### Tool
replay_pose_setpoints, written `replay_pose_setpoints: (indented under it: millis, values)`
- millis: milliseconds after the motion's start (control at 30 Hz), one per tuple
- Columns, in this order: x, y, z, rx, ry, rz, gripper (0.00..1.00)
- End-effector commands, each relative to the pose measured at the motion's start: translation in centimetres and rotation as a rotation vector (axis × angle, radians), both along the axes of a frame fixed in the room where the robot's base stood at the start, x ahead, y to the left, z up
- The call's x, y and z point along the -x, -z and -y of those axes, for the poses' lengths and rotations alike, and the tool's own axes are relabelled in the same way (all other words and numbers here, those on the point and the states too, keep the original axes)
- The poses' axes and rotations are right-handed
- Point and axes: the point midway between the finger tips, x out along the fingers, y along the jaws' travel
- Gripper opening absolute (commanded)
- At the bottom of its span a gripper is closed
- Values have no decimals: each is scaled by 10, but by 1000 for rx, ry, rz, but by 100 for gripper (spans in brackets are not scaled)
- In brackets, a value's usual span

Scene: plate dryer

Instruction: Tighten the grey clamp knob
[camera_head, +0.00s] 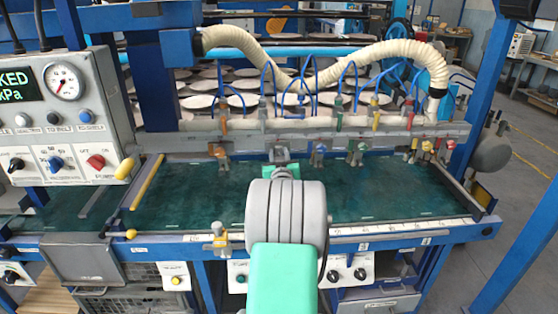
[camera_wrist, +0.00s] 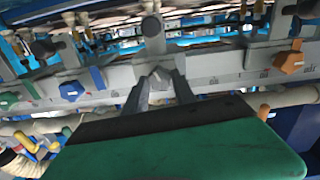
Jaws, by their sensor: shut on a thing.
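The grey clamp knob (camera_wrist: 159,77) sits on a grey rail (camera_wrist: 215,83) in the wrist view. My gripper (camera_wrist: 160,88) has its two dark fingers on either side of the knob, shut on it. In the head view my own arm covers most of the gripper and hides the grey knob. The gripper is at the front of the clamp rail (camera_head: 200,143), near its middle and above the green bed.
Other clamp knobs are close by on the rail: a blue one (camera_wrist: 96,77) and an orange one (camera_wrist: 290,62). A green bed (camera_head: 390,190) lies below the rail. A control box (camera_head: 70,120) with a gauge stands at left. A ribbed hose (camera_head: 340,62) arches over the rail.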

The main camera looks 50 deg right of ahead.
Motion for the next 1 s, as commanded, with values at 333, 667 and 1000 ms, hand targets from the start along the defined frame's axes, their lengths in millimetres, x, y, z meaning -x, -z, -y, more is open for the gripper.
replay_pose_setpoints:
  millis: [333, 667, 1000]
  values:
    - [0, 6, 0, -203, -1, 237, 0]
    - [0, 6, 0, -411, -1, 472, 0]
    - [0, 5, 0, -624, -1, 715, 0]
